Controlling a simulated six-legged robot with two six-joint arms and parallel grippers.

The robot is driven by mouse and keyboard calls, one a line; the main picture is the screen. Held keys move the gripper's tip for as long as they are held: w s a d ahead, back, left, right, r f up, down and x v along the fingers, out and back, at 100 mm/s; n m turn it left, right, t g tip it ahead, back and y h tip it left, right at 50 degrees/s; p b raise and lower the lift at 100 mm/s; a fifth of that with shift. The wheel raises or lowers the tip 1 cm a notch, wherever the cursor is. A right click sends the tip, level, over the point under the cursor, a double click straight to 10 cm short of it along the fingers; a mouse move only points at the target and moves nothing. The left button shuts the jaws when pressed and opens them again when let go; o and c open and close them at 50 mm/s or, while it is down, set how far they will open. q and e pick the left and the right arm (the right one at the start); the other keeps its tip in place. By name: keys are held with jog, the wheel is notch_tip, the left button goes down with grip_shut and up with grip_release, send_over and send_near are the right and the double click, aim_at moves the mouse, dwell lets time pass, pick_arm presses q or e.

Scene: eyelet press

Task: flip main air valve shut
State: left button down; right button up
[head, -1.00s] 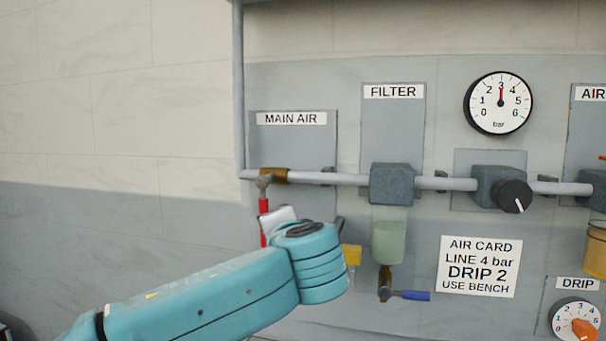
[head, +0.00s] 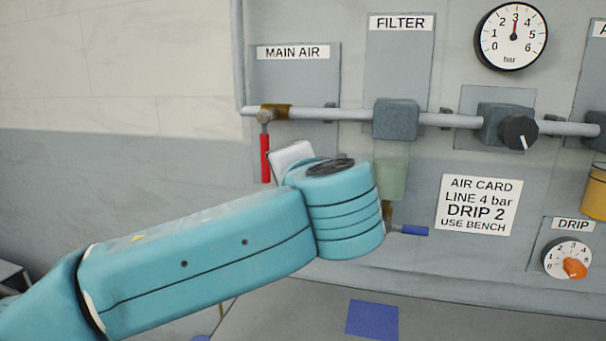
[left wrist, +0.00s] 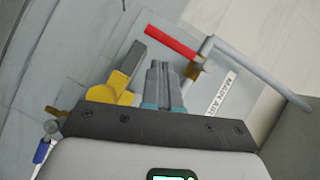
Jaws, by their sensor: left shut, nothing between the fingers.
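The main air valve (head: 265,115) sits on the pipe under the MAIN AIR label (head: 293,52). Its red lever (head: 265,158) hangs straight down, across the horizontal pipe. The lever also shows in the left wrist view (left wrist: 172,43), above and slightly right of my left gripper (left wrist: 163,85). The gripper's fingers are shut and empty, with a visible gap to the lever. In the head view my left wrist is just right of the lever and hides the fingers. My right gripper is in neither view.
The filter (head: 395,120), regulator knob (head: 519,132) and blue drain lever (head: 412,230) are to the right. The gauge (head: 512,36) reads about 3 bar. Open wall lies left.

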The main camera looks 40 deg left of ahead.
pick_arm(q)
jog(key=v, duration=0.9)
jog(key=shift+s+d, duration=0.15)
jog(key=shift+d, duration=0.05)
